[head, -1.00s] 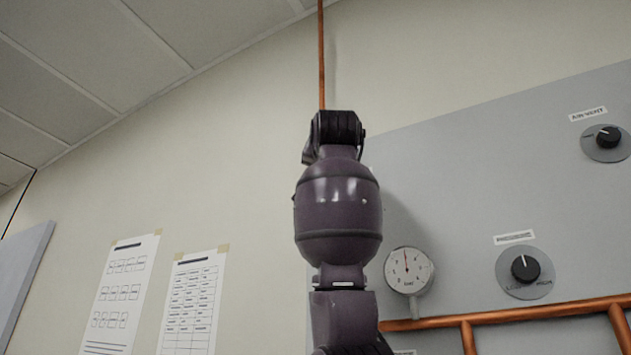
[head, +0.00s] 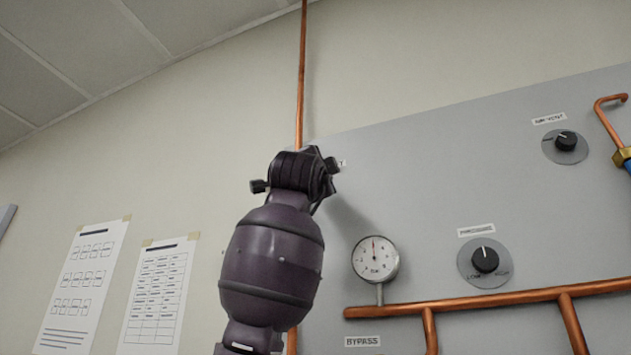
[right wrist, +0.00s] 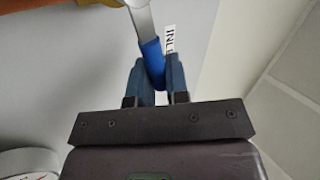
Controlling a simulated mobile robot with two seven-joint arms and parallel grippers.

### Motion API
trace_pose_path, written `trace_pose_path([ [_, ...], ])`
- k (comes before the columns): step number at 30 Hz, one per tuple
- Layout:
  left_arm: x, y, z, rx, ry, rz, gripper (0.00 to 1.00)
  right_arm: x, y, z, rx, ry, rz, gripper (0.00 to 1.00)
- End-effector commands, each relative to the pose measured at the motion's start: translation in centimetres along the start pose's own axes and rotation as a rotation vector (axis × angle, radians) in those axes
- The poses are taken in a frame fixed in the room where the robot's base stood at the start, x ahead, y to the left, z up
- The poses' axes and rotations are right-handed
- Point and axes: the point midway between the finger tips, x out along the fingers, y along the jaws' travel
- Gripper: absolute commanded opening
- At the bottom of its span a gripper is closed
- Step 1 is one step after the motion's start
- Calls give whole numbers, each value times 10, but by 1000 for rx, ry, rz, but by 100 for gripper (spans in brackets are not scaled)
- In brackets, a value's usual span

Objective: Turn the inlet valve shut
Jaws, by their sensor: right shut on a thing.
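The inlet valve's lever shows in the right wrist view, with a grey metal arm (right wrist: 143,22) and a blue grip (right wrist: 152,58). My right gripper (right wrist: 154,75) is shut on the blue grip, one finger on each side. Part of a label reading "INLE" (right wrist: 169,42) sits beside the lever. A brass or copper part (right wrist: 70,6) shows at the top edge. In the head view my right arm covers the valve, and the gripper's fingers are hidden behind the wrist. My left gripper is in neither view.
A grey panel (head: 430,190) carries a round gauge (head: 375,259), a pressure knob (head: 485,261), an air vent knob (head: 565,142) and copper pipes (head: 480,300). A bypass label (head: 362,341) is below the gauge. A blue handle (head: 627,164) shows at the right edge.

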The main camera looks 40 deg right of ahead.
Motion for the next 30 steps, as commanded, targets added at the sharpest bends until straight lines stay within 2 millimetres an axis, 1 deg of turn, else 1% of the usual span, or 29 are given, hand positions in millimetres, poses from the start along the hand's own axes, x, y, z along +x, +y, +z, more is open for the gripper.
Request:
trace_pose_path([
  [6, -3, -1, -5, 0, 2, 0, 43, -6, 8, 2, 110, 70, 2, 0],
  [12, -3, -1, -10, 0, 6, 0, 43, -8, 13, 3, 170, 111, 3, 0],
  [30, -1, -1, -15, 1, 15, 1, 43, -10, 15, 3, 196, 133, 3, 0],
])
